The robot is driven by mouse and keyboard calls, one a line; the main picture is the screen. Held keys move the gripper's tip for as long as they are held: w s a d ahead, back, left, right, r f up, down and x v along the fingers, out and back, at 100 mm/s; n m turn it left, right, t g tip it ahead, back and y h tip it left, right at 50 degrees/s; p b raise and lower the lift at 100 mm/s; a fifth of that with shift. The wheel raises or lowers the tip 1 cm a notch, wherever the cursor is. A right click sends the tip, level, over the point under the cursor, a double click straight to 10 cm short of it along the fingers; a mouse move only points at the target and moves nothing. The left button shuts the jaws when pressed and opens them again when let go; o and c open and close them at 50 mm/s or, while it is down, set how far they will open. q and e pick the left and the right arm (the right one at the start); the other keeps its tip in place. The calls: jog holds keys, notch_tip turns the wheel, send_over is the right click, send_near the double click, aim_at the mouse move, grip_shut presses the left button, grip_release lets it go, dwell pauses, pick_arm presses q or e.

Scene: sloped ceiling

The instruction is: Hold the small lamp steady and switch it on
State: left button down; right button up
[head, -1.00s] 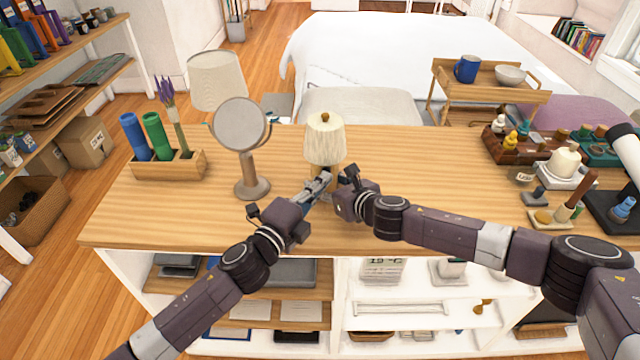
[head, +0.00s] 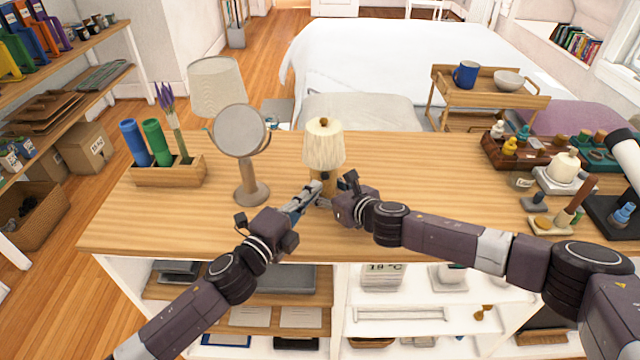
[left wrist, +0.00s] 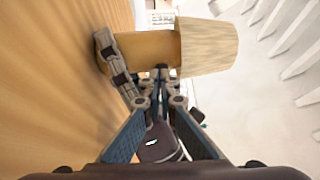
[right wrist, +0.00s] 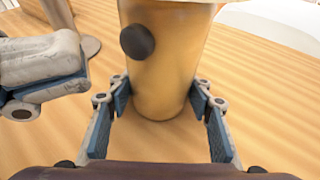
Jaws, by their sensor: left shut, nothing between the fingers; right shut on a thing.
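The small lamp (head: 324,145) stands upright on the wooden counter, with a cream pleated shade. Its gold base (right wrist: 165,70) carries a round dark button (right wrist: 137,41), seen in the right wrist view. My right gripper (head: 338,192) is shut on the base low down, one finger on each side. My left gripper (head: 316,188) is shut and empty, just left of the base; its fingertips also show at the left in the right wrist view (right wrist: 45,62), apart from the button. In the left wrist view the lamp (left wrist: 207,47) appears sideways and the button is not visible.
A round mirror (head: 240,130) on a stand and a larger lamp (head: 217,85) are left of the small lamp. A wooden planter (head: 168,172) stands farther left. Trays and bottles (head: 520,150) crowd the right end. The counter between is clear.

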pick_arm(q)
jog(key=v, duration=0.6)
jog(key=shift+s, duration=0.4)
pick_arm(e)
jog(key=shift+f, duration=0.15)
jog(key=o, duration=1.5)
jog(key=shift+o, duration=0.2)
jog(key=shift+d, duration=0.1)
jog(key=v, duration=1.2)
